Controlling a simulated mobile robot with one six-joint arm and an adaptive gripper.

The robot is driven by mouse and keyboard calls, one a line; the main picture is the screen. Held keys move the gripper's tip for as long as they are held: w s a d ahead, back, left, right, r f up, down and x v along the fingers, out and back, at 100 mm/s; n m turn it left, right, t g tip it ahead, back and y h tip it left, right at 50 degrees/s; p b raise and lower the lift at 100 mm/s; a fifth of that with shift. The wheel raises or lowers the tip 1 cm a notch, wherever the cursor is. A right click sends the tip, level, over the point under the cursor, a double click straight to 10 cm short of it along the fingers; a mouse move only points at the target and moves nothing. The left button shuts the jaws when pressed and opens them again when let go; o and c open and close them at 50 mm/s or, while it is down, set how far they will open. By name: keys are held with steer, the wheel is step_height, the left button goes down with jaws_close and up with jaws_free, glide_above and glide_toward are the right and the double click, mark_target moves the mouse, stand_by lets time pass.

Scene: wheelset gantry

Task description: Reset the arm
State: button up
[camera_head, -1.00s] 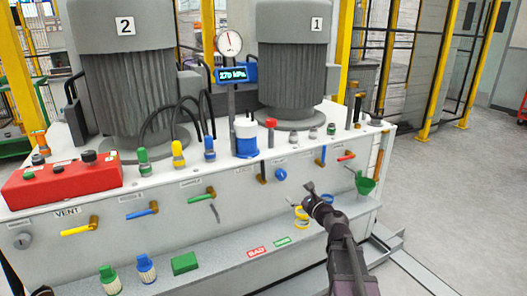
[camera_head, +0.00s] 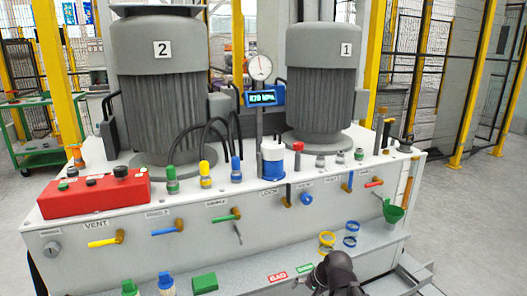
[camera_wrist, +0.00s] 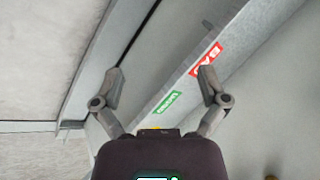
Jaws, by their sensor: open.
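My gripper shows in the wrist view (camera_wrist: 160,88) with its two fingers spread wide and nothing between them. Beyond the fingers lie a grey ledge, a red BAD label (camera_wrist: 206,60) and a green label (camera_wrist: 167,102). In the head view my arm is at the lower edge, right of the middle, in front of the ledge (camera_head: 240,278). The fingers cannot be made out there.
Two grey motors, marked 2 (camera_head: 165,90) and 1 (camera_head: 325,75), stand on the white cabinet with a gauge (camera_head: 260,67). Coloured valve handles stick out of its front. Yellow and blue rings (camera_head: 327,241) lie on the ledge. Open floor is at right.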

steer(key=s+d+n+g+h+p, duration=0.1)
steer(key=s+d+n+g+h, duration=0.3)
steer(key=s, duration=0.3)
step_height(320, 180, up, 35)
steer(key=n+p, duration=0.1)
steer(key=p, duration=3.5)
steer(key=shift+w+d+r+t, duration=0.15)
steer(key=shift+r+t, duration=0.05)
steer(key=shift+t, duration=0.2)
stand_by(1.8)
